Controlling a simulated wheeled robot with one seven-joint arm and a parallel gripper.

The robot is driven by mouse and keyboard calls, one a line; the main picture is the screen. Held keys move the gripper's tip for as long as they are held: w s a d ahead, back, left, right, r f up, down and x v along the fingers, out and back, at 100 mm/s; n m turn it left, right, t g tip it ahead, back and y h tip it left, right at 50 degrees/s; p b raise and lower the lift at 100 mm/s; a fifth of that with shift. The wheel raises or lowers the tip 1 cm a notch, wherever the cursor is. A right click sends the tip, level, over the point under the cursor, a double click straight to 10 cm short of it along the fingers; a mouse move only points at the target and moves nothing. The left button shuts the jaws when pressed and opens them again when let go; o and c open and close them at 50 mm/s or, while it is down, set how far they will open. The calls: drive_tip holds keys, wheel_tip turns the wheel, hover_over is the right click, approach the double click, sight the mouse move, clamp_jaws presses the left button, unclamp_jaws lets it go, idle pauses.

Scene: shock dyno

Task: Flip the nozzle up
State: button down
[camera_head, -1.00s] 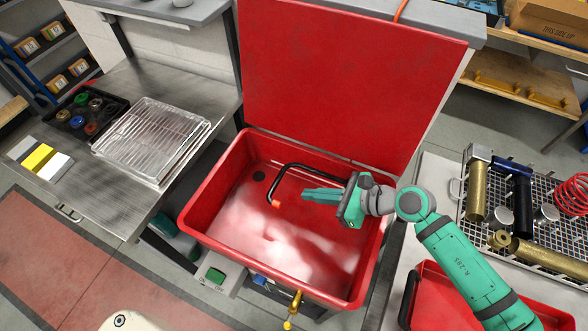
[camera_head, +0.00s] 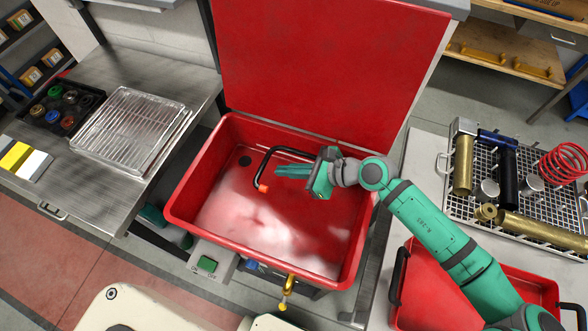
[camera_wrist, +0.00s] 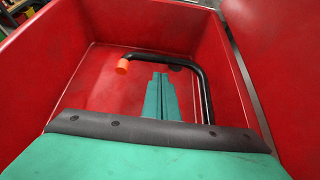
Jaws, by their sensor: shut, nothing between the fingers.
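The nozzle is a bent black tube (camera_head: 258,170) with an orange tip (camera_head: 263,188), inside the red basin (camera_head: 180,195). Its tip hangs down toward the basin floor in the head view. In the wrist view the black tube (camera_wrist: 203,90) runs along the top and bends down at the right, with the orange tip (camera_wrist: 122,66) at its left end. My gripper (camera_head: 278,171) is shut and empty. It is inside the basin area, just right of the tube's hanging end and seemingly below its long upper run. In the wrist view my closed fingers (camera_wrist: 161,95) lie within the tube's bend; contact is unclear.
The red lid (camera_head: 330,70) stands open behind the basin. A brass valve (camera_head: 288,285) and a green switch (camera_head: 207,264) are at the front. A wire rack (camera_head: 130,125) lies left. A parts grid (camera_head: 500,165) and red tray (camera_head: 430,290) are right.

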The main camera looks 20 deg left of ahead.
drive_tip(key=shift+x, duration=2.35)
drive_tip(key=shift+a+r, duration=0.1)
